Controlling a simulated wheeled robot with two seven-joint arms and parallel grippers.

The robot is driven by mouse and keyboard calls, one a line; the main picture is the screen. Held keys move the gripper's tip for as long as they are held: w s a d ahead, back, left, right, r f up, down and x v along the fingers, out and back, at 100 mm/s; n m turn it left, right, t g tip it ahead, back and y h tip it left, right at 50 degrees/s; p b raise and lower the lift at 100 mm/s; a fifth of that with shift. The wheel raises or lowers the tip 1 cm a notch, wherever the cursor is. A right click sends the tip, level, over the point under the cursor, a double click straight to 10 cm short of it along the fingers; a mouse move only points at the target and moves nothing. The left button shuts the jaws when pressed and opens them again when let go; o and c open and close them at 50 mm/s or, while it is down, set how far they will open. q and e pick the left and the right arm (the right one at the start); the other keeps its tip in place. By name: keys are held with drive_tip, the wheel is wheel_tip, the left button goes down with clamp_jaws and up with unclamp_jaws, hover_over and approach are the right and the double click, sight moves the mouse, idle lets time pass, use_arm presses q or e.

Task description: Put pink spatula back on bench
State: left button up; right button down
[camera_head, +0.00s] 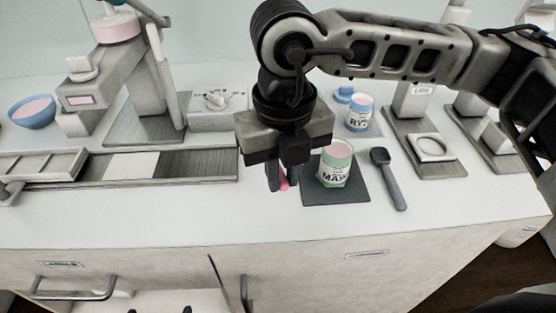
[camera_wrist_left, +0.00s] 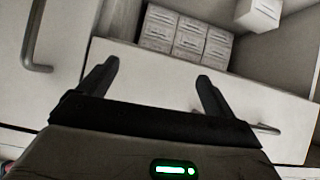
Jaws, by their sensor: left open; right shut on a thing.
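The pink spatula (camera_head: 285,184) shows in the head view only as a small pink piece between the fingers of my right gripper (camera_head: 280,186). The right gripper points down over the white bench (camera_head: 190,215), just left of the dark mat, and is shut on the spatula. Most of the spatula is hidden by the gripper, and I cannot tell whether it touches the bench. My left gripper (camera_wrist_left: 155,78) is open and empty in the left wrist view, in front of the cabinet.
A green-labelled jar (camera_head: 336,165) stands on the dark mat (camera_head: 350,194), close right of my right gripper. A dark scoop (camera_head: 389,180) lies right of it. White boxes (camera_wrist_left: 190,38) sit in the open drawer below.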

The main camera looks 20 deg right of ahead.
sight(283, 214)
drive_tip(key=shift+f+b, duration=0.55)
drive_tip(key=shift+f, duration=0.35)
drive_tip(key=shift+f+b, duration=0.45)
drive_tip(key=shift+f, duration=0.4)
drive_tip(key=shift+f+b, duration=0.3)
drive_tip(key=shift+f, duration=0.4)
use_arm(q)
drive_tip(key=shift+d+f, duration=0.2)
drive_tip(key=shift+f, duration=0.25)
drive_tip(key=shift+r, duration=0.15)
drive_tip(key=shift+f+b, duration=0.65)
drive_tip(key=shift+f, duration=0.3)
use_arm(e)
drive_tip(key=shift+s+f, duration=0.15)
drive_tip(key=shift+f, duration=0.25)
use_arm(q)
drive_tip(key=shift+f+b, duration=0.55)
drive_tip(key=shift+b, duration=0.15)
use_arm(e)
drive_tip(key=shift+f, duration=0.45)
